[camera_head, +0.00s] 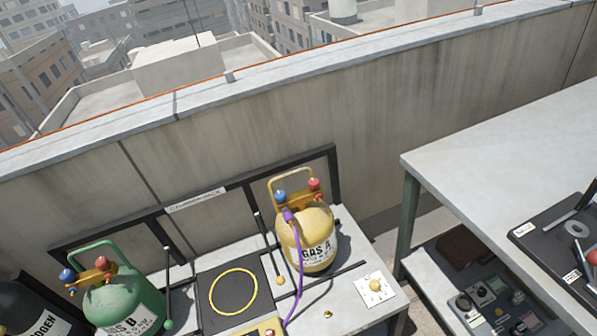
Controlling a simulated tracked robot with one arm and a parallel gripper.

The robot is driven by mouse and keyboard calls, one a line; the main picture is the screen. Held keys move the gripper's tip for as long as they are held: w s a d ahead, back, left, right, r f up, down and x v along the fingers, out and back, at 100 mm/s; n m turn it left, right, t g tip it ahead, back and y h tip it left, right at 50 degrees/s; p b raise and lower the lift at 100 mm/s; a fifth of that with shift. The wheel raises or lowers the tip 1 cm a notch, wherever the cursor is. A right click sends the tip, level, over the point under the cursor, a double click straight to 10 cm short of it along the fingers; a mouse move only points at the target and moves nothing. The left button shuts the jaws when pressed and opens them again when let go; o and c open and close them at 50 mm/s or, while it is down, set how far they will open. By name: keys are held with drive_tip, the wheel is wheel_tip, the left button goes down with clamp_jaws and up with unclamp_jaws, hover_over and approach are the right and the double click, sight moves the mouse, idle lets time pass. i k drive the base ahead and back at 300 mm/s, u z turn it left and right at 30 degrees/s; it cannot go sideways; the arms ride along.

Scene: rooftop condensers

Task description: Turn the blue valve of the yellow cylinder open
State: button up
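The yellow cylinder (318,237), labelled GAS A, stands upright on a light bench below the middle of the view. Its blue valve (281,197) is a small round knob at the top left, under the yellow carrying handle. A red knob (314,183) sits to its right. A purple hose (299,262) joins the cylinder's top just below the blue valve and runs down its front. I cannot tell from here how far the valve is turned. My gripper is not in view, and nothing visible touches the valve.
A green cylinder (125,300) with its own blue and red knobs stands at lower left, beside a dark cylinder (40,310). A black rack frame (330,160) and parapet wall stand behind. A higher grey table (500,165) is at right. Thin rods with ball ends stand between the cylinders.

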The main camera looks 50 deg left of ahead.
sight(280, 196)
drive_tip(key=u, duration=0.4)
drive_tip(key=i, duration=0.9)
drive_tip(key=u, duration=0.6)
